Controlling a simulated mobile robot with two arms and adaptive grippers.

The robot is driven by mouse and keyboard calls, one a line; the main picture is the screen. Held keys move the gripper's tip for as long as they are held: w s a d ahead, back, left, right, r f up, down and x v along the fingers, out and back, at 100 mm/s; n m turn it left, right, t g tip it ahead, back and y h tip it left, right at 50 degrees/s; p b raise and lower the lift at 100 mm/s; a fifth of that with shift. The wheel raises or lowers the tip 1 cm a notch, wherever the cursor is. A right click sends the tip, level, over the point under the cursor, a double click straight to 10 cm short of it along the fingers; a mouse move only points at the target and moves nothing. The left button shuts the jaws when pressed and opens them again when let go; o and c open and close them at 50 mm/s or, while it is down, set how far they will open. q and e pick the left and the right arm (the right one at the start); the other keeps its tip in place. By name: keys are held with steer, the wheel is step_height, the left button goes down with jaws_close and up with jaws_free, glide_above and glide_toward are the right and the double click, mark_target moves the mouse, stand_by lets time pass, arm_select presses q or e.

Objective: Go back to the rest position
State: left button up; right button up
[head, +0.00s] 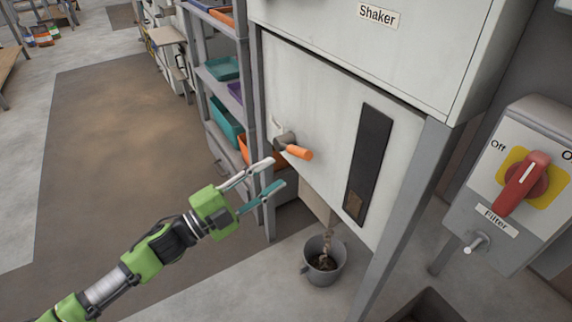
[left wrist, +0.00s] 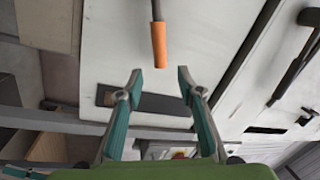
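My left gripper (head: 268,181) is open and empty in the head view, a little left of and below the orange-handled lever (head: 299,152) on the shaker machine. In the left wrist view its two fingers (left wrist: 158,84) are spread apart. The orange handle (left wrist: 159,45) shows beyond the fingertips there, with nothing between the fingers touching it. My right gripper is in neither view.
The white shaker machine (head: 335,75) has a dark window strip (head: 369,160). A grey bucket (head: 324,268) stands below its chute. The filter box (head: 515,150) with a red knob is at right. A shelf with bins (head: 222,68) stands behind. Open floor (head: 110,150) lies left.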

arm_select(q)
steer(key=shift+v, duration=0.8)
